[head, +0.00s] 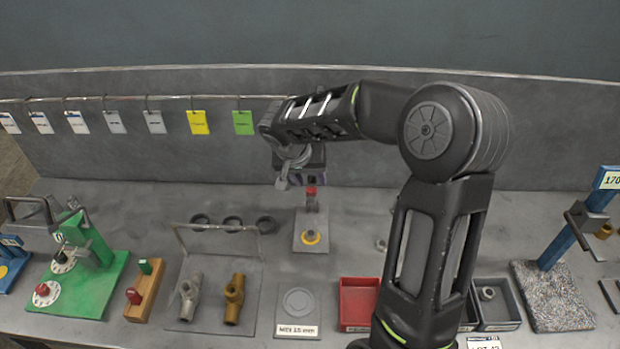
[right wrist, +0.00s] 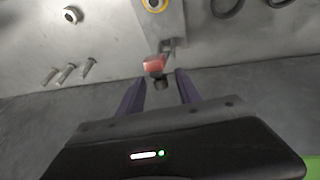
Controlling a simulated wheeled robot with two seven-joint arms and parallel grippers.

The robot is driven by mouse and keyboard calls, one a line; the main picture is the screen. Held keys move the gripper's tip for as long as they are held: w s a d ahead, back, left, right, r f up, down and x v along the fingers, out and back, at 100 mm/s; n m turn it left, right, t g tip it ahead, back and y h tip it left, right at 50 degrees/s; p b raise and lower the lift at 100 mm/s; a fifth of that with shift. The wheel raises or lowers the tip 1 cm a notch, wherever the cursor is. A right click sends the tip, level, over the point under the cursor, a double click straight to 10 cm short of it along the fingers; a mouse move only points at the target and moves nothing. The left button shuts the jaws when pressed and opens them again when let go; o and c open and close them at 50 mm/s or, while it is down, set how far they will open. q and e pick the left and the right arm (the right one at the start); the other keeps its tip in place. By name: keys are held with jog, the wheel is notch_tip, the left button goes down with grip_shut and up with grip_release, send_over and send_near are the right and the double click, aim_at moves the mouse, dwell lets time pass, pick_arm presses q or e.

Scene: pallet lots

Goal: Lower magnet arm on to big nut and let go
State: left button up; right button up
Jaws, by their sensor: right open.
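A small stand on a grey plate (head: 300,238) has an arm with a red knob (head: 311,190) and a yellow ring (head: 310,237) at its front. I take it for the magnet arm. My right gripper (head: 297,180) is at the knob, partly hidden by its own wrist. In the right wrist view its two fingers (right wrist: 159,84) are open, with the red and black knob (right wrist: 154,66) at their tips, apparently untouched. A pale nut (right wrist: 70,14) lies loose on the table there. I cannot tell which nut is the big one. My left gripper is not in view.
Several black rings (head: 233,222) lie behind a wire frame. A red bin (head: 359,300) and a grey bin (head: 497,305) with a nut flank my right arm. A green fixture (head: 85,275) is at left.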

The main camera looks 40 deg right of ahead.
jog(key=shift+c, duration=0.3)
grip_shut()
dwell(1.0)
